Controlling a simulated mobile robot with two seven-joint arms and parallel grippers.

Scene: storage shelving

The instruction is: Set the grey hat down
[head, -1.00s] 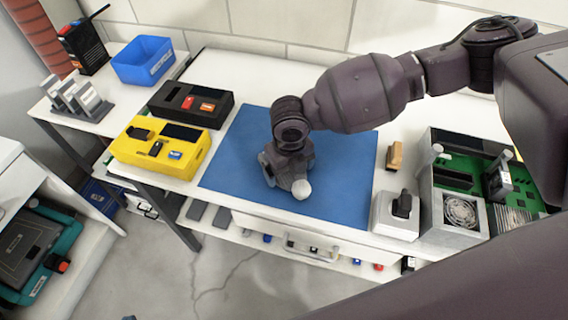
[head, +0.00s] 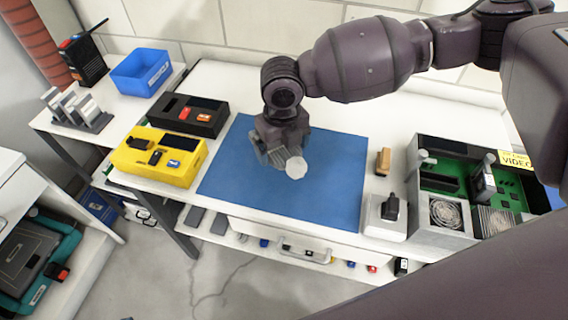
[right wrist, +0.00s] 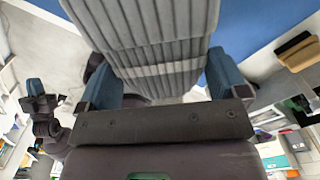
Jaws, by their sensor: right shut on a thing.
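The grey hat (head: 274,157) is ribbed and has a round whitish pom-pom (head: 296,167). My right gripper (head: 283,143) is shut on it, over the blue mat (head: 320,200) on the workbench. In the right wrist view the hat's ribbed grey cloth (right wrist: 160,45) fills the middle between the two blue fingers (right wrist: 165,88). I cannot tell whether the hat touches the mat. My left gripper (right wrist: 42,105) seems to show small at the left of the right wrist view; its jaws are unclear.
A yellow box (head: 150,172) and a black box (head: 200,104) stand left of the mat. A grey device (head: 386,222), a small brown block (head: 383,160) and an open computer case (head: 450,235) stand right of it. A blue bin (head: 135,85) is farther left. Much of the mat is clear.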

